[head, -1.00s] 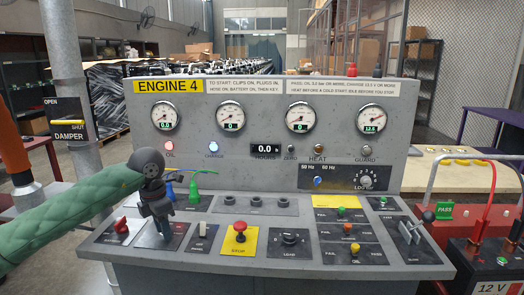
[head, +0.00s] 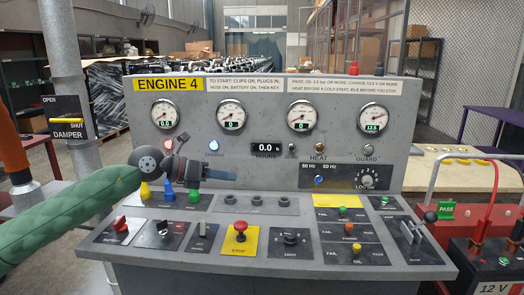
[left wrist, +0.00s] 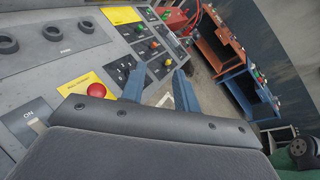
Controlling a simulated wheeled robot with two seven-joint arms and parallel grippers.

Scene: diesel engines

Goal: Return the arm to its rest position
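My left arm (head: 70,221), in a green sleeve, comes in from the left in the head view. My left gripper (head: 232,175) points right, held above the console's sloping desk and in front of its upright gauge panel. In the left wrist view its two blue fingers (left wrist: 160,88) stand apart with nothing between them, so it is open. No contact with the console shows. My right gripper is in neither view.
Below the gripper are yellow (head: 145,191), blue (head: 168,190) and green (head: 194,195) plugs, a red battery switch (head: 121,223) and the red stop button (head: 240,227). A damper post (head: 68,120) stands left. A battery (head: 485,262) stands right.

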